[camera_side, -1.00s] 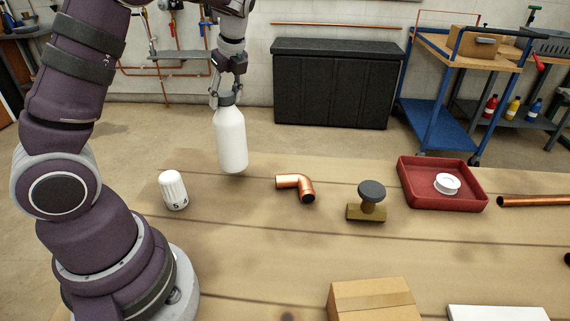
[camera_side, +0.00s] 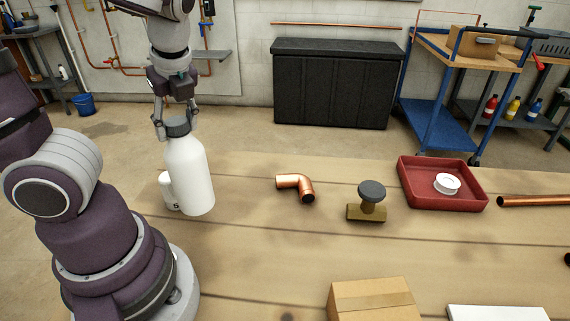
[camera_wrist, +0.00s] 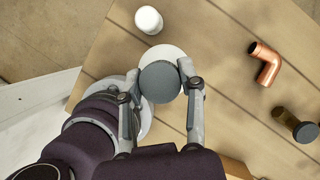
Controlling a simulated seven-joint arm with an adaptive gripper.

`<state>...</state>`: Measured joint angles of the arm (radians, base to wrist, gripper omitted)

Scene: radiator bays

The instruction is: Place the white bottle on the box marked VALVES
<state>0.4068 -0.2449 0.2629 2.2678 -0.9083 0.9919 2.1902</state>
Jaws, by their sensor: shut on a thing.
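The white bottle (camera_side: 190,178) with a dark grey cap hangs upright from my gripper (camera_side: 176,128), which is shut on its cap. In the wrist view the cap (camera_wrist: 160,82) sits between my two fingers, with some white body (camera_wrist: 168,52) showing behind it. I cannot tell how far the bottle's base is above the table. A closed cardboard box (camera_side: 372,298) stands at the front edge of the side view, to the right of the bottle; no VALVES lettering is readable on it. The front of this box is cut off by the picture edge.
A white radiator knob (camera_side: 168,190) stands partly hidden behind the bottle. A copper elbow (camera_side: 297,186), a brass valve with grey handle (camera_side: 369,200) and a red tray (camera_side: 441,204) holding a white roll lie rightward. A white block (camera_side: 498,313) is beside the box.

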